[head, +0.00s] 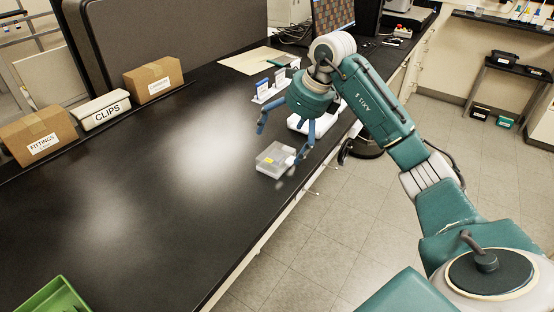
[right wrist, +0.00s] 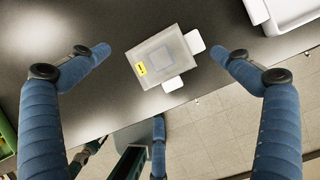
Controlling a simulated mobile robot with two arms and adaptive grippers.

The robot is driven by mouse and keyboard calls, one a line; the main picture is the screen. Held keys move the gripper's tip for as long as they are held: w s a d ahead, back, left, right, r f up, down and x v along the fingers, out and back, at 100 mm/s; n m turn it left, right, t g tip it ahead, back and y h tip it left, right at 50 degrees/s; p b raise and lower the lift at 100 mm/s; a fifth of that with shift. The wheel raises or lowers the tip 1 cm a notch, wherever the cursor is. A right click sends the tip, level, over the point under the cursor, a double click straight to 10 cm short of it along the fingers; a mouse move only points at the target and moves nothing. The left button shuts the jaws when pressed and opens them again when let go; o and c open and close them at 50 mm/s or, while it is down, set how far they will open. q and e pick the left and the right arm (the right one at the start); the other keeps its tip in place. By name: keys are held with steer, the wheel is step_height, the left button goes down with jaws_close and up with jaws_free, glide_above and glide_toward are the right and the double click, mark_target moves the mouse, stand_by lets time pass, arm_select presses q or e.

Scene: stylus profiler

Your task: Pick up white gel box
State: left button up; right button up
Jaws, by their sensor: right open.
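The white gel box (head: 274,160) is a pale, translucent, flat box with a yellow label. It lies on the black bench near the front edge. In the right wrist view my right gripper (right wrist: 161,54) has clear gaps to the box on both sides. Blue and dark green parts at the bottom of that view may be my left gripper, partly hidden.
A white device (head: 313,123) stands just behind the gel box, and a white rack (head: 268,94) with small boxes is beyond it. Cardboard boxes (head: 38,135) and a CLIPS bin (head: 101,110) line the left. A green tray (head: 53,299) sits near left. The middle bench is clear.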

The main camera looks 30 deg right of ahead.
mark_target(276, 153)
steer(key=shift+x, duration=1)
steer(key=p+x, duration=0.1)
steer(key=x, duration=0.1)
steer(key=p+x, duration=0.1)
steer(key=x, duration=0.2)
steer(key=shift+w+r, duration=0.15)
steer(key=shift+w, duration=0.05)
steer(key=shift+w+f, duration=0.1)
steer(key=shift+f, duration=0.15)
steer(key=c, duration=1.4)
